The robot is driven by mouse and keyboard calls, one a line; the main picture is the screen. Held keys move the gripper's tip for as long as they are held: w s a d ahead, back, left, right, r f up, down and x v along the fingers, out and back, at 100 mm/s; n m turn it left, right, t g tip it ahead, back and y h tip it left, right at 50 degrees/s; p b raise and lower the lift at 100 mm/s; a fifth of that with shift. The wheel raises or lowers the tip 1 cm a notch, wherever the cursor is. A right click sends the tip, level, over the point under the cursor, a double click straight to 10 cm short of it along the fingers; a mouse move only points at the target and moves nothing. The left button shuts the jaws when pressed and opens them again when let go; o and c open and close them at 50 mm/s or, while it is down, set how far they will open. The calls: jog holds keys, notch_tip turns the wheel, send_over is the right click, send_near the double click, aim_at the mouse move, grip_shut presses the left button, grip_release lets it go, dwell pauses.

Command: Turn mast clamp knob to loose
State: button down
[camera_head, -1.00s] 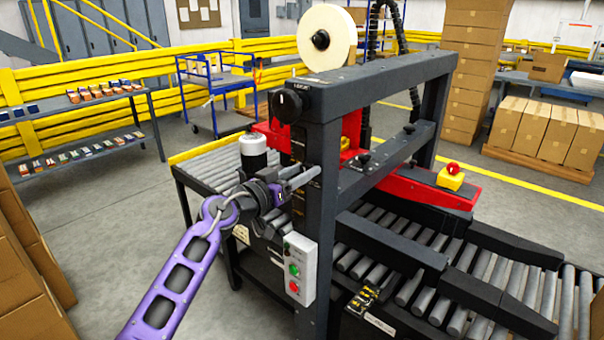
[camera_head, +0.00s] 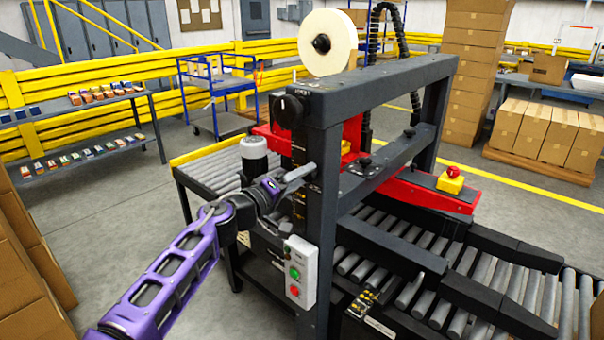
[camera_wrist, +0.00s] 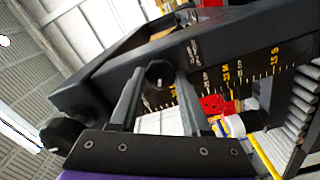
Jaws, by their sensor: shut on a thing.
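My gripper (camera_wrist: 160,78) has its two grey fingers on either side of a dark round knob (camera_wrist: 159,74) on the face of the black mast, and it is shut on this knob. In the head view my gripper (camera_head: 305,171) reaches the mast (camera_head: 325,215) from the left, at about mid-height; the knob is hidden there by the fingers. A printed scale (camera_wrist: 230,72) with yellow and white marks runs along the mast beside the knob. I cannot read the knob's setting.
A larger black knob (camera_head: 288,108) sits higher on the mast and also shows in the wrist view (camera_wrist: 62,132). A white-capped cylinder (camera_head: 253,155) stands just left of the gripper. A button box (camera_head: 299,272) is below. Roller beds extend left and right.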

jog(key=n+p, duration=0.2)
jog(key=n, duration=0.3)
jog(key=shift+n, duration=0.3)
dwell(0.4)
jog(key=shift+c, duration=2)
grip_release()
jog(key=shift+f, duration=0.1)
jog(key=shift+a, duration=0.1)
